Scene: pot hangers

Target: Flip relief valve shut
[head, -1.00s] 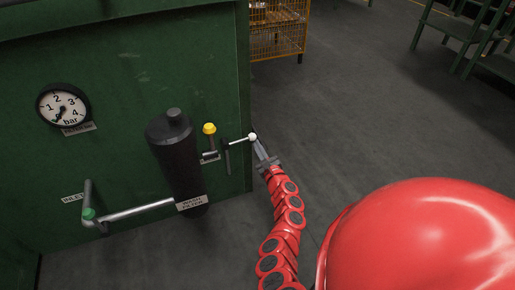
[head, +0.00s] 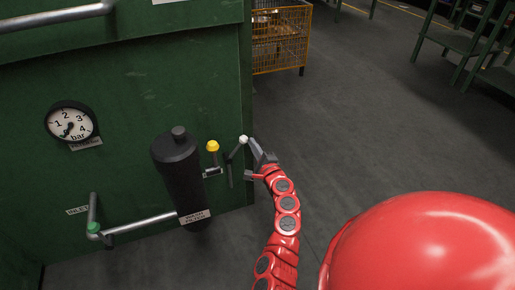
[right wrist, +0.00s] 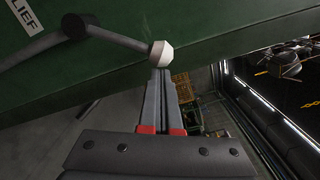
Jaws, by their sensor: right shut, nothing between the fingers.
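The relief valve is a short grey lever (head: 235,151) with a white ball knob (head: 243,139), on the green cabinet's front right of the yellow cap. The lever slants up and to the right. My right gripper (head: 253,143) is shut and empty, with its fingertips right beside the knob. In the right wrist view, the lever (right wrist: 120,38) runs from a dark pivot to the white knob (right wrist: 160,54). The closed fingertips (right wrist: 160,72) are just below the knob, touching or nearly so. My left gripper is out of view.
The green cabinet (head: 120,110) carries a pressure gauge (head: 72,122), a black wash filter (head: 181,170), a yellow cap (head: 212,146) and an inlet pipe (head: 140,223). A yellow wire cage (head: 280,40) stands behind. Open floor lies to the right.

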